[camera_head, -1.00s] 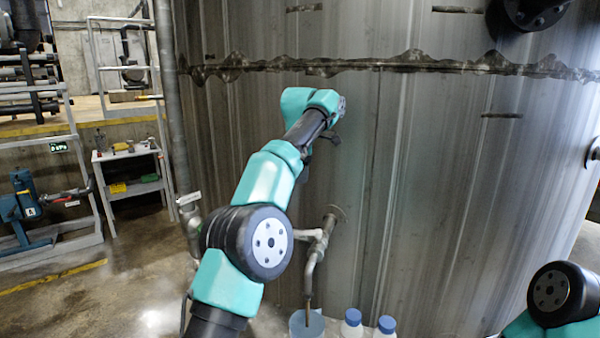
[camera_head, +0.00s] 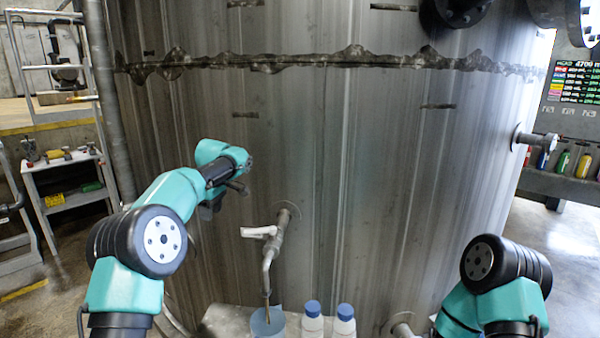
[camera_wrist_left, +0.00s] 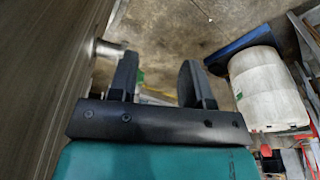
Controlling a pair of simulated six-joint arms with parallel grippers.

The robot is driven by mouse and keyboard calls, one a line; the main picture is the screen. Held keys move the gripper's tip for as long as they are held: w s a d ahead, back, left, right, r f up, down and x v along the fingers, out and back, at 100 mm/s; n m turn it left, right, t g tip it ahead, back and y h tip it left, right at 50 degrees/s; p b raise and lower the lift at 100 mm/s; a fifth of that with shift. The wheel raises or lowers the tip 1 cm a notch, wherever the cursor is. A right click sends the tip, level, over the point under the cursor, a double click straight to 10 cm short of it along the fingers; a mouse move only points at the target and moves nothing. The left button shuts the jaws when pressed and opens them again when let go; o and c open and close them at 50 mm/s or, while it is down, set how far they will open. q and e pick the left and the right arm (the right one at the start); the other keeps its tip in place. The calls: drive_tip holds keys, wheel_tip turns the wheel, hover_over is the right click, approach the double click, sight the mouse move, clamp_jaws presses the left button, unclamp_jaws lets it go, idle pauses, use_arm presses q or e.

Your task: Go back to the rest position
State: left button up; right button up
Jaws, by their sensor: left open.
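My left gripper (camera_head: 212,208) is at the end of the teal and black left arm, in front of the large metal tank (camera_head: 350,150). In the left wrist view its two dark fingers (camera_wrist_left: 158,82) stand apart with nothing between them. In the head view it is left of the tap with the white handle (camera_head: 262,232) and apart from it. My right arm (camera_head: 495,285) shows at the lower right; its gripper is outside the picture.
A blue container (camera_head: 267,322) stands under the tap's spout. Two white bottles with blue caps (camera_head: 312,324) (camera_head: 344,322) stand beside it. A grey shelf cart (camera_head: 68,185) is at the left. Colored bottles (camera_head: 563,162) stand on a shelf at the right. The wrist view shows a white barrel (camera_wrist_left: 265,90).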

use_arm(q)
drive_tip(key=s+a+f+m, duration=0.4)
drive_tip(key=a+f+m, duration=0.3)
drive_tip(key=a+f, duration=0.65)
drive_tip(key=s+d+f+m, duration=0.1)
drive_tip(key=s+f+m, duration=0.4)
drive_tip(key=f, duration=0.8)
drive_tip(key=s+d+f+h, duration=0.1)
drive_tip(key=s+d+f, duration=0.1)
drive_tip(key=f, duration=0.1)
drive_tip(key=s+d+f+h, duration=0.1)
drive_tip(key=s+d+f, duration=0.2)
drive_tip(key=f, duration=0.1)
drive_tip(key=s+d+f+m+h, duration=0.1)
drive_tip(key=s+d+f, duration=0.2)
drive_tip(key=shift+s+d+f+h, duration=0.1)
drive_tip(key=shift+s+f+h, duration=0.1)
drive_tip(key=shift+h, duration=0.1)
drive_tip(key=s+d+f, duration=0.3)
drive_tip(key=s, duration=0.5)
drive_tip(key=s+d+f+h, duration=0.1)
drive_tip(key=s+d+f, duration=0.2)
drive_tip(key=s, duration=0.5)
drive_tip(key=s+d+f+h, duration=0.1)
drive_tip(key=s+d+f, duration=0.2)
drive_tip(key=s, duration=0.5)
drive_tip(key=shift+d+m+t, duration=0.3)
drive_tip(key=shift+d, duration=0.5)
drive_tip(key=shift+w, duration=0.1)
idle(0.7)
